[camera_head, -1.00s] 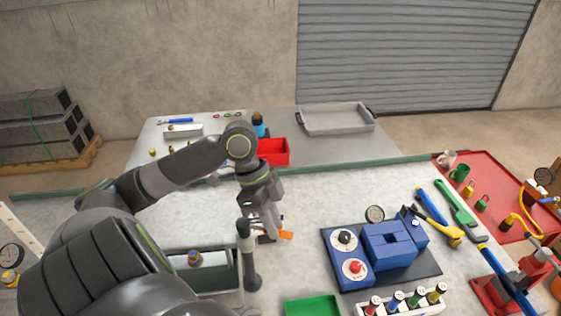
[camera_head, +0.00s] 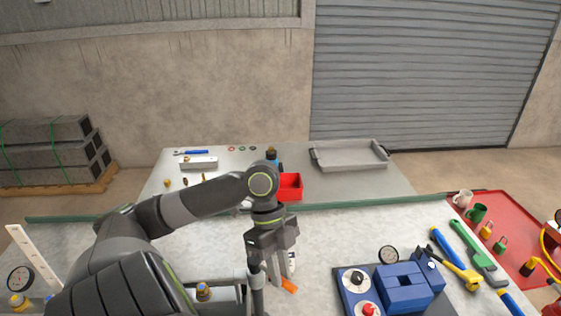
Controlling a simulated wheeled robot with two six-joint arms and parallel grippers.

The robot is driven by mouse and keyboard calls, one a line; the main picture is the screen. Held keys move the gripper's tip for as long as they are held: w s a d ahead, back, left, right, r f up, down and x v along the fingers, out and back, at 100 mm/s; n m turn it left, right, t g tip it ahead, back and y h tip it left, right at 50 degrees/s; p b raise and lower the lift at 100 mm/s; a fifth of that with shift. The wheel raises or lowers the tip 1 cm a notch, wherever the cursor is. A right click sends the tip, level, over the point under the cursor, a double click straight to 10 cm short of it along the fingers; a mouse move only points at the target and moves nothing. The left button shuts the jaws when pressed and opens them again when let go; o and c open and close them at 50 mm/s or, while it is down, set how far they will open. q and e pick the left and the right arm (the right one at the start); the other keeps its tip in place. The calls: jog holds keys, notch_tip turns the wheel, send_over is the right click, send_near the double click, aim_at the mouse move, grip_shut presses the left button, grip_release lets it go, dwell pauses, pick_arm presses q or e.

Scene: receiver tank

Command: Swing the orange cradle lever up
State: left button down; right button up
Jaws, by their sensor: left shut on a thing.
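The orange cradle lever (camera_head: 289,285) shows as a short orange piece low in the middle of the head view, at the tips of my left gripper (camera_head: 281,276). My left gripper points down over the grey worktop and is shut on the lever; its fingers hide part of it. The cradle around the lever is mostly hidden by my left arm and gripper. My right gripper is not in view.
Hand tools and a red mat (camera_head: 503,213) lie farther right. A red bin (camera_head: 290,187) and grey tray (camera_head: 350,155) sit on the back table. Worktop between is clear.

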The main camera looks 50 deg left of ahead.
pick_arm(q)
jog(key=c, duration=1.4)
grip_release()
jog(key=shift+s, duration=0.1)
jog(key=shift+o, duration=0.2)
jog(key=b+v, duration=0.1)
jog(key=v, duration=1.6)
jog(key=shift+r, duration=0.15)
